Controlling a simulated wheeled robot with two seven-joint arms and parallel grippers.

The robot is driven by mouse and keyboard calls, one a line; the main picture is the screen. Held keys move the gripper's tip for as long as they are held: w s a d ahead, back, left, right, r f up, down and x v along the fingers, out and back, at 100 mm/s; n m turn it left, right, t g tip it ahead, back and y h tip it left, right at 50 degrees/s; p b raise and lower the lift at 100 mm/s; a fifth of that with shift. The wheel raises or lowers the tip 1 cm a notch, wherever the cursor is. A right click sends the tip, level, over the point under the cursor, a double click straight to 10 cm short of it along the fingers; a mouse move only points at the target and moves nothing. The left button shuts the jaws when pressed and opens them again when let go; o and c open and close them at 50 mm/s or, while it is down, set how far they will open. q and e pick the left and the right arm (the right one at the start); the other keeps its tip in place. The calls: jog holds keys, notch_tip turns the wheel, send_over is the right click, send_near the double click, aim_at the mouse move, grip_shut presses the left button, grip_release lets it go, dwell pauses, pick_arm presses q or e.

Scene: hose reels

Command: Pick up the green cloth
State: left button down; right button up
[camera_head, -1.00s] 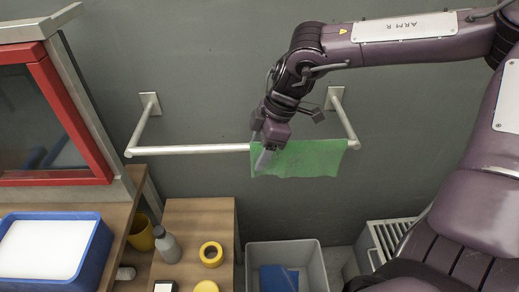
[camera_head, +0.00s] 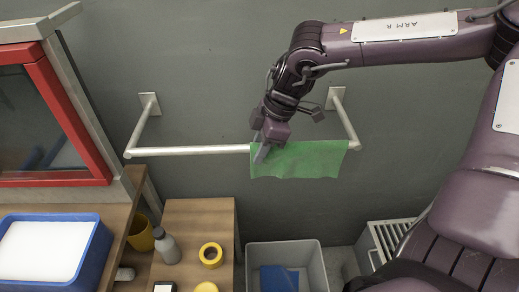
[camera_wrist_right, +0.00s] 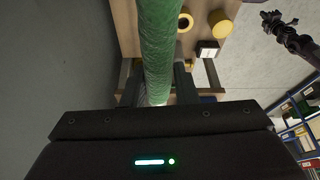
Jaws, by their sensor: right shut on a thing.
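The green cloth (camera_head: 308,160) hangs over the right part of a white wall rail (camera_head: 190,151). My right gripper (camera_head: 262,154) is at the cloth's left edge, by the rail, and is shut on it. In the right wrist view the cloth (camera_wrist_right: 157,45) runs as a long green strip down to between the fingers of my right gripper (camera_wrist_right: 158,92).
Below the rail stand a grey bin (camera_head: 312,258) with a blue thing in it and a wooden table (camera_head: 200,215) with a yellow tape roll (camera_head: 211,254) and a grey bottle (camera_head: 166,245). A blue tray (camera_head: 98,250) and a red-framed window (camera_head: 103,165) are at left.

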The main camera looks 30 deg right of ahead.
jog(key=shift+s+a+f, duration=0.1)
jog(key=shift+s+a, duration=0.05)
jog(key=shift+s, duration=0.25)
jog(key=shift+o, duration=0.4)
jog(key=shift+r+p, duration=0.35)
jog(key=shift+r, duration=0.05)
notch_tip(320, 180, up, 12)
jog(key=p, duration=0.7)
jog(key=shift+s+a+f, duration=0.15)
grip_shut()
notch_tip(320, 180, up, 9)
jog(key=p, duration=0.6)
jog(key=shift+f, duration=0.1)
